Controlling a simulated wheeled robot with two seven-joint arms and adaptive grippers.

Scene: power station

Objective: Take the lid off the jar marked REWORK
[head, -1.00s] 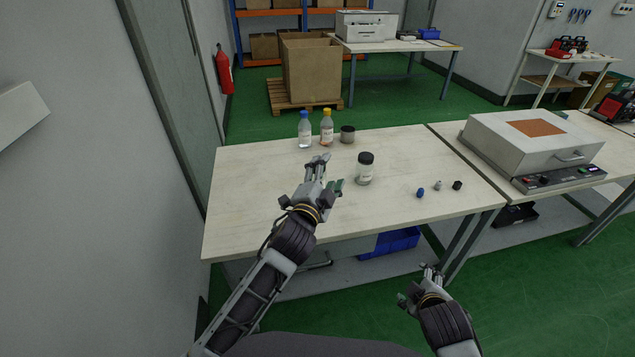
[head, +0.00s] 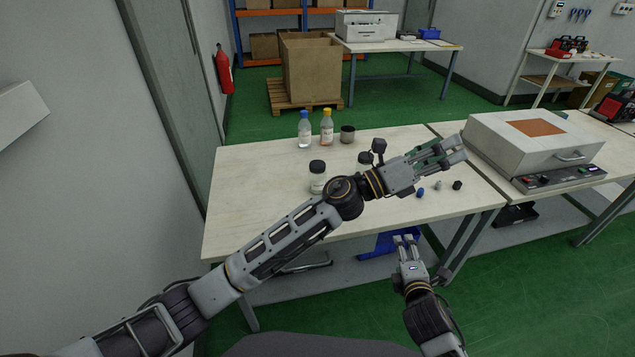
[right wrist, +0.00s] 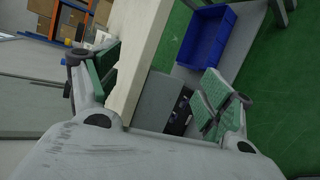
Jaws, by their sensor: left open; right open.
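A clear jar with a black lid (head: 317,177) stands upright on the near table, left of my left forearm. A second dark-lidded jar (head: 365,158) stands further right, mostly hidden behind my left wrist. Any marking on either is too small to read, so I cannot tell which says REWORK. My left gripper (head: 452,151) is open and empty, reaching over the table's right part, beyond both jars. My right gripper (head: 405,239) is open and empty in front of the table's front edge; its spread fingers also show in the right wrist view (right wrist: 160,92).
Two bottles with blue (head: 304,132) and yellow (head: 327,128) caps and a grey cup (head: 347,134) stand at the table's back. Small parts (head: 438,186) lie at the right. A blue bin (right wrist: 208,35) sits below the table.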

